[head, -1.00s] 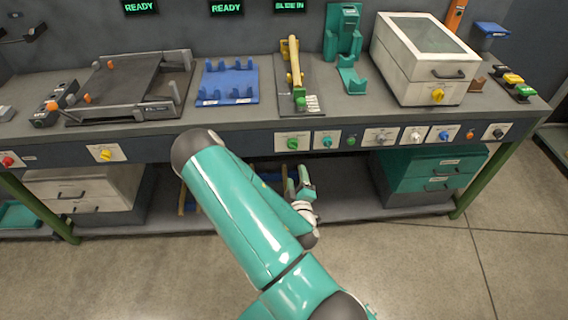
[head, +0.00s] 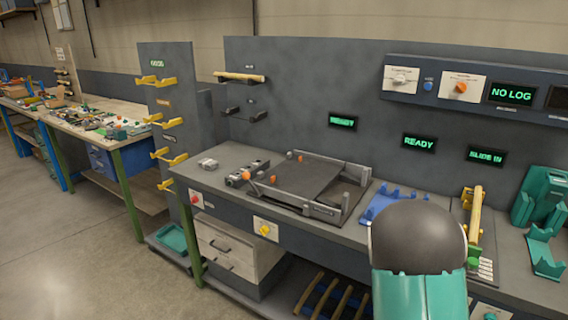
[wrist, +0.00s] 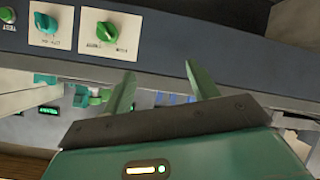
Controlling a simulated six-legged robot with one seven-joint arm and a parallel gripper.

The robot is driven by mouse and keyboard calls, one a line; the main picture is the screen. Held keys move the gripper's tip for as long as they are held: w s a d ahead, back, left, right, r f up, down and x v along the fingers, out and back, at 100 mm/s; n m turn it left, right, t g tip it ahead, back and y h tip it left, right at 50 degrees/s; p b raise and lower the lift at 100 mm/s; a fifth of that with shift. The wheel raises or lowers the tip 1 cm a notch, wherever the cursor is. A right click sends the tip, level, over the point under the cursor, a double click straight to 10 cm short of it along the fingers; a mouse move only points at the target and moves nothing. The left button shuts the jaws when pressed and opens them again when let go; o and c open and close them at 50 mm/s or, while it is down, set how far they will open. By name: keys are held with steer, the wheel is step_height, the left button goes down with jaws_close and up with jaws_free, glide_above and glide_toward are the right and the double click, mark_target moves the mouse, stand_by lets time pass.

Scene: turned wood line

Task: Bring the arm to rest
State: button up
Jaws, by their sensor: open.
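My gripper (wrist: 162,95) shows in the wrist view with its two green fingers apart and nothing between them. It is below the front panel (wrist: 170,45) of the bench, which carries a teal knob (wrist: 46,22) and a green knob (wrist: 106,30). In the head view my teal arm with its dark rounded joint stands in front of the bench at the lower right. The gripper itself is out of that view.
The workbench (head: 232,158) holds a dark framed tray (head: 315,180), a blue rack (head: 385,203), a yellow bar (head: 475,210) and a teal stand (head: 543,250). Drawers (head: 235,250) stand below. The floor (head: 100,270) at the left is clear.

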steer(key=s+a+r+g+y, duration=0.1)
steer(key=s+a+r+y, duration=0.15)
steer(key=a+r, duration=0.6)
steer(key=s+a+r+g+y, duration=0.15)
steer(key=a+r+y, duration=0.25)
steer(key=a+r, duration=0.4)
steer(key=s+a+r+n+g, duration=0.1)
steer(key=s+a+r, duration=0.1)
steer(key=s+r, duration=0.3)
steer(key=s+a+r+n+g, duration=0.1)
steer(key=s+r, duration=0.4)
steer(key=s, duration=0.7)
steer(key=shift+s+a+y, duration=0.2)
steer(key=shift+a+y, duration=0.15)
steer(key=shift+a, duration=0.3)
steer(key=shift+r, duration=0.1)
steer(key=shift+c, duration=0.2)
